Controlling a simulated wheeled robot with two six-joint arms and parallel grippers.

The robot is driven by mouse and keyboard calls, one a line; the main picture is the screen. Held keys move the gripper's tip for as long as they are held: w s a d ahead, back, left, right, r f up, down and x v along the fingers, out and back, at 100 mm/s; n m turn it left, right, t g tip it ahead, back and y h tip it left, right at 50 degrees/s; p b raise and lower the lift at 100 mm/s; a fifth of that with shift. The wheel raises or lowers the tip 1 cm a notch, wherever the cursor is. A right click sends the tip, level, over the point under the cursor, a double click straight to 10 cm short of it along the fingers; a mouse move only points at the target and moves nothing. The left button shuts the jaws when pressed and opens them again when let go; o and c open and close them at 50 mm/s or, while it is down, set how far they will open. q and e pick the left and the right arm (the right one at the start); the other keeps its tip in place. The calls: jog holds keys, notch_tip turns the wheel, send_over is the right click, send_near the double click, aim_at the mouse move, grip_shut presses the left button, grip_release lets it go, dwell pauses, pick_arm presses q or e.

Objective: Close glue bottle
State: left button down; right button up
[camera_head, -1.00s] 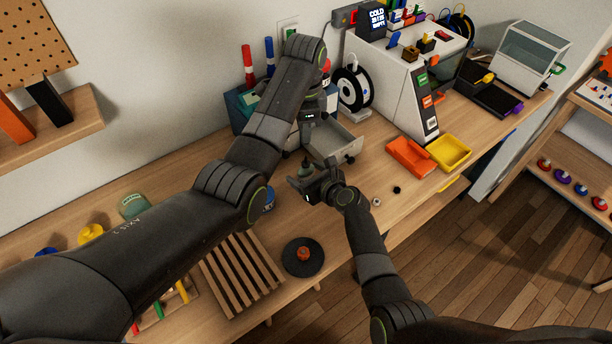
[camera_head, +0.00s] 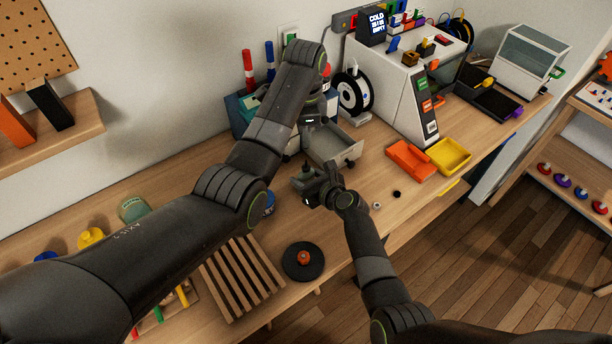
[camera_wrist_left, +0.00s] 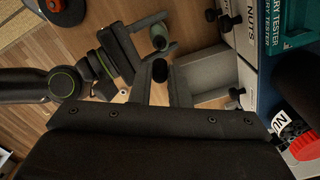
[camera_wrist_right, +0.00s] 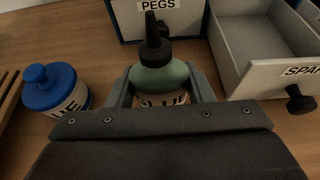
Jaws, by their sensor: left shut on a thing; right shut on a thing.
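The glue bottle (camera_wrist_right: 165,77) is green with a black nozzle and a pale label. My right gripper (camera_wrist_right: 160,92) is shut around its upper body, and the bottle looks upright. In the left wrist view the bottle (camera_wrist_left: 165,46) shows between the right gripper's fingers (camera_wrist_left: 143,46). My left gripper (camera_wrist_left: 162,88) is shut on a small black piece (camera_wrist_left: 160,70), which looks like a cap, apart from the nozzle. In the head view my left gripper's fingertips are largely hidden behind its arm, above and behind my right gripper (camera_head: 305,180).
An open grey drawer (camera_head: 335,145) stands close behind the bottle. A blue-lidded bottle (camera_wrist_right: 52,90) stands to its left in the right wrist view. Orange (camera_head: 410,159) and yellow (camera_head: 449,155) trays lie to the right. A slatted wooden rack (camera_head: 240,275) and black disc (camera_head: 303,262) lie in front.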

pick_arm(q)
jog(key=shift+m, duration=0.3)
jog(key=shift+f, duration=2.4)
jog(key=shift+f, duration=0.9)
jog(key=shift+f, duration=0.6)
jog(key=c, duration=1.3)
grip_release()
notch_tip(320, 180, up, 12)
jog(key=shift+f, duration=0.1)
